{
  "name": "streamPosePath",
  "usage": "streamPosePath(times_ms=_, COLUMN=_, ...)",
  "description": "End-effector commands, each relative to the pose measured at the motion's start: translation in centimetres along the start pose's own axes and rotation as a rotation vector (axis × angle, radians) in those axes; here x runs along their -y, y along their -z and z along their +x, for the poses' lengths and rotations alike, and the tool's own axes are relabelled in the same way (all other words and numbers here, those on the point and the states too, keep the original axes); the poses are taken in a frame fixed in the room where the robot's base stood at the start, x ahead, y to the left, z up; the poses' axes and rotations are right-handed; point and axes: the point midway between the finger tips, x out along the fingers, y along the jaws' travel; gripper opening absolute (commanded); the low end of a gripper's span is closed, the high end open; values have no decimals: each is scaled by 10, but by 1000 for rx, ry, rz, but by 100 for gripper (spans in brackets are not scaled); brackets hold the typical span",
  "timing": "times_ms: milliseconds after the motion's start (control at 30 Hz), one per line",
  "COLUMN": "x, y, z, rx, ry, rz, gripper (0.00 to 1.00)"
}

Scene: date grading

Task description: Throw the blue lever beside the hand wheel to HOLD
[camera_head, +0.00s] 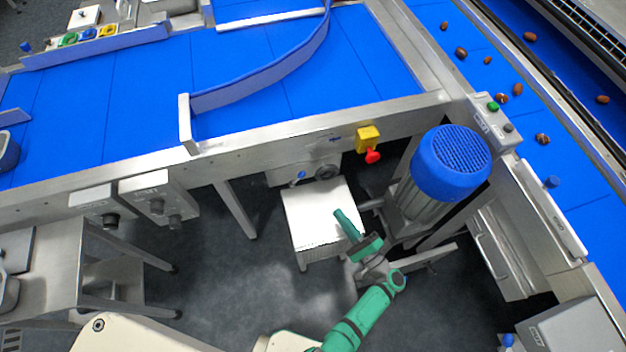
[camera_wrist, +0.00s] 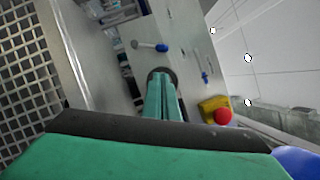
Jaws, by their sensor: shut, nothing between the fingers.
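The blue lever (camera_head: 301,175) is small and sits on a pale panel under the conveyor edge, just left of the dark hand wheel (camera_head: 327,172). In the wrist view the lever (camera_wrist: 161,47) has a blue knob at the right end of a pale stem, above the hand wheel (camera_wrist: 153,73). I cannot read any HOLD mark. My green gripper (camera_head: 337,213) is shut and empty, below and right of the lever, over the white box. In the wrist view its fingertips (camera_wrist: 162,84) overlap the wheel, hiding part of it; contact cannot be told.
A white box-like stand (camera_head: 308,212) is below the wheel. A yellow box with a red button (camera_head: 372,156) is right of the panel. A blue-capped motor (camera_head: 443,165) stands close right of my arm. The conveyor's metal side (camera_head: 260,144) runs above. Open floor lies left.

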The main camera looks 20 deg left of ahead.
Motion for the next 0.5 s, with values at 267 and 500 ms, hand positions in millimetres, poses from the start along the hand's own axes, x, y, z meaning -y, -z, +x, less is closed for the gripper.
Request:
streamPosePath(times_ms=267, x=0, y=-1, z=54, rx=4, ry=-2, rz=0, gripper=0)
streamPosePath(times_ms=500, x=0, y=0, z=99, rx=2, ry=-1, rz=-2, gripper=0)
